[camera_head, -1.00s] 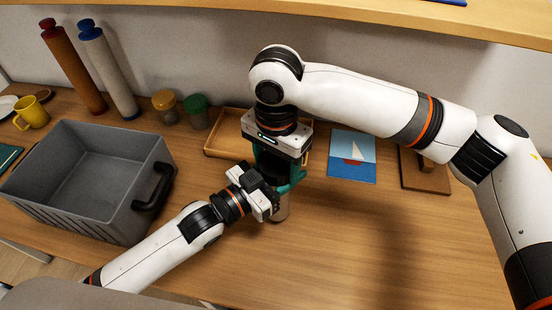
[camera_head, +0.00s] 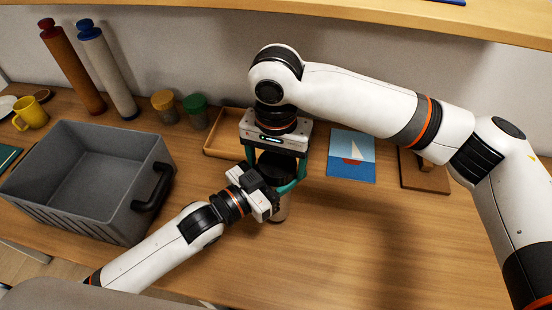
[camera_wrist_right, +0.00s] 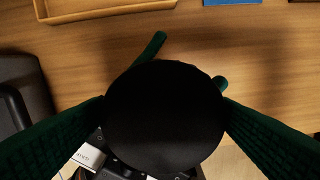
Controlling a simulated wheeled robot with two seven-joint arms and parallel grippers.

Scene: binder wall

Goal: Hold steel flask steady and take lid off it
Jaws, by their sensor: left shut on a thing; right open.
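The steel flask (camera_head: 279,211) stands upright on the table, its silvery lower body showing below the grippers. Its round black lid (camera_head: 276,167) is on top and fills the middle of the right wrist view (camera_wrist_right: 165,115). My left gripper (camera_head: 265,194) is shut on the flask's body from the left; its green fingertips (camera_wrist_right: 150,47) show past the lid in the right wrist view. My right gripper (camera_head: 277,181) points down from above, open, with a green finger on each side of the lid. The lid hides much of the flask.
A grey crate (camera_head: 75,221) with a black handle stands at the left. A shallow wooden tray (camera_head: 222,147) lies behind the flask, beside two jars (camera_head: 196,112). A sailboat picture (camera_head: 351,165) and a brown board (camera_head: 424,176) lie to the right. The front right table is clear.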

